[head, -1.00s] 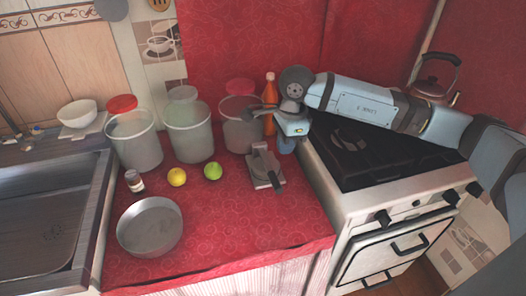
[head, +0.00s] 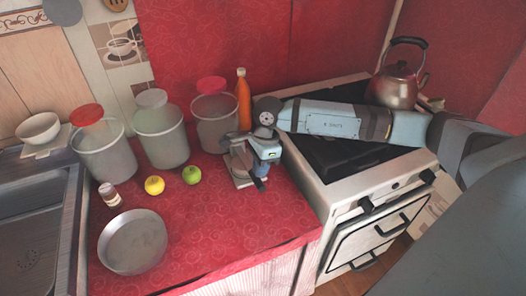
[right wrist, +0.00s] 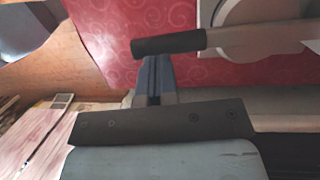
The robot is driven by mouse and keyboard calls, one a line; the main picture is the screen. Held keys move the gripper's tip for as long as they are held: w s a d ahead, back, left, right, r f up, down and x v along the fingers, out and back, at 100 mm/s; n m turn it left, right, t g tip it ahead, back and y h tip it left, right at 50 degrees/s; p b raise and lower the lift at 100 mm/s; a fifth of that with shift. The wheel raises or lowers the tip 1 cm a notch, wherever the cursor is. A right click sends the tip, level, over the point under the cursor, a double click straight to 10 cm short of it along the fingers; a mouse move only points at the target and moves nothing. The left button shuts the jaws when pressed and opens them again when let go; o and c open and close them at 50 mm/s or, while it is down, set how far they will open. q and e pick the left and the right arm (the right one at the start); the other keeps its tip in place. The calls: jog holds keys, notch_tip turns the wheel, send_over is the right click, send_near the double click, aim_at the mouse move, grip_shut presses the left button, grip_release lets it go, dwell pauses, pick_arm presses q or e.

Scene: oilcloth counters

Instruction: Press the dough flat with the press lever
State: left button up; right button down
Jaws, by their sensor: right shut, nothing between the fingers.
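The grey dough press (head: 241,179) stands near the right edge of the red-covered counter. In the right wrist view its lever (right wrist: 232,40) ends in a black grip (right wrist: 168,45), and part of its round plate (right wrist: 242,9) shows at the top. My right gripper (head: 262,184) is shut and empty, pointing down at the right side of the press. In the right wrist view its fingertips (right wrist: 152,60) appear right by the black grip; I cannot tell whether they touch it. I cannot make out any dough. My left gripper is not in view.
An orange bottle (head: 243,99) and a lidded container (head: 215,120) stand behind the press. A green apple (head: 191,175), a yellow fruit (head: 154,185) and a metal pan (head: 133,242) are to its left. The stove (head: 335,180) is right. The counter front is clear.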

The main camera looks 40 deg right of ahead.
jog(key=shift+x, duration=0.75)
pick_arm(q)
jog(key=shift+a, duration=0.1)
